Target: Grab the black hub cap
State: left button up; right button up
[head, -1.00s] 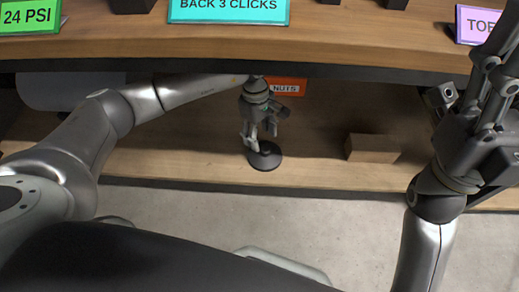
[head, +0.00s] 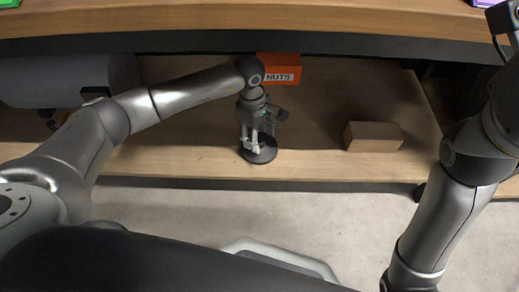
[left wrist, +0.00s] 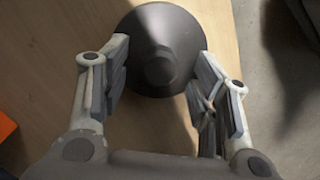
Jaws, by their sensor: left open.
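The black hub cap (head: 269,155) lies on the lower wooden shelf (head: 320,165), near its front edge, in the head view. It is round with a raised centre, and in the left wrist view the hub cap (left wrist: 165,25) shows at top middle. My left gripper (head: 256,146) is right over it, pointing down and hiding part of it. In the left wrist view my left gripper (left wrist: 161,58) is open, with one finger on each side of the cap. Whether the fingers touch it I cannot tell. My right arm is at the right; its gripper is out of the picture.
An orange bin marked NUTS (head: 280,69) stands behind my left gripper. A brown box (head: 373,136) sits to the right on the shelf. A grey cylinder (head: 50,88) is at the left. The upper bench top (head: 330,22) overhangs the shelf.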

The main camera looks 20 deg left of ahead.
aim_at(268, 145)
pick_arm(q)
jog(key=shift+d+f+b, duration=0.15)
jog(key=shift+f+b, duration=0.3)
jog(key=shift+f, duration=0.75)
jog(key=c, duration=1.1)
